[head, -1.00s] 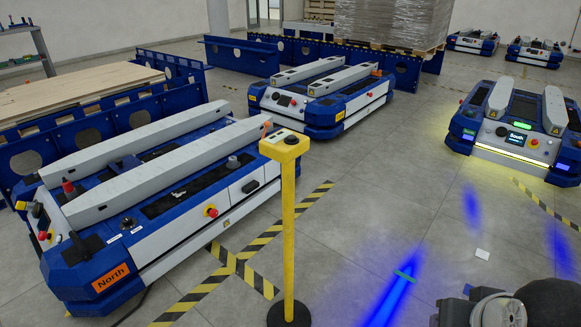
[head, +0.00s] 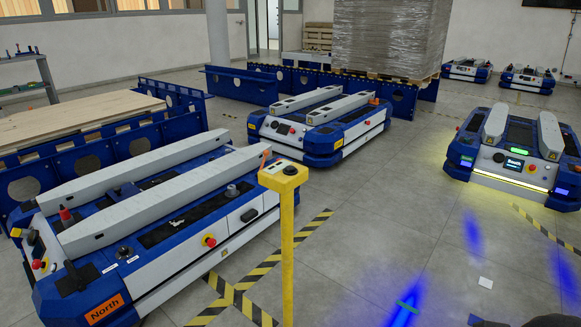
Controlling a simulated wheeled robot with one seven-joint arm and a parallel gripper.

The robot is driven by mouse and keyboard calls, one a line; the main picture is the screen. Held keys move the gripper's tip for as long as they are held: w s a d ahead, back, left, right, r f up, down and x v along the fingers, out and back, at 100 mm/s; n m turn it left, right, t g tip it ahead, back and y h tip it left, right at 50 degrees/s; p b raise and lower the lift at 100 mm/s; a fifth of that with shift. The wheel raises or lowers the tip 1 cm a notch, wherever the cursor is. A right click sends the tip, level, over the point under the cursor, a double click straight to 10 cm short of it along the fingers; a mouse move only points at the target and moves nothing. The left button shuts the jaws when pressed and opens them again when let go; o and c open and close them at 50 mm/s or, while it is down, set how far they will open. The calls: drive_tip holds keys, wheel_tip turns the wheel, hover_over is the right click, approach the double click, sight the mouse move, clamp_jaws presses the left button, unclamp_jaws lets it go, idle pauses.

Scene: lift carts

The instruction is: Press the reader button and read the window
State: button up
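A yellow post (head: 288,250) stands upright near the middle of the head view, with a yellow reader box (head: 284,178) on top. The box's pale top panel carries a dark round button (head: 290,170). A small dark patch beside the button may be the window, but it is too small to read. My gripper is not in view; only dark bits of my arm show at the bottom right edge, well apart from the post.
A blue and white cart labelled North (head: 105,308) stands close on the left of the post. Another cart (head: 320,122) stands behind it, and a lit cart (head: 513,160) at the right.

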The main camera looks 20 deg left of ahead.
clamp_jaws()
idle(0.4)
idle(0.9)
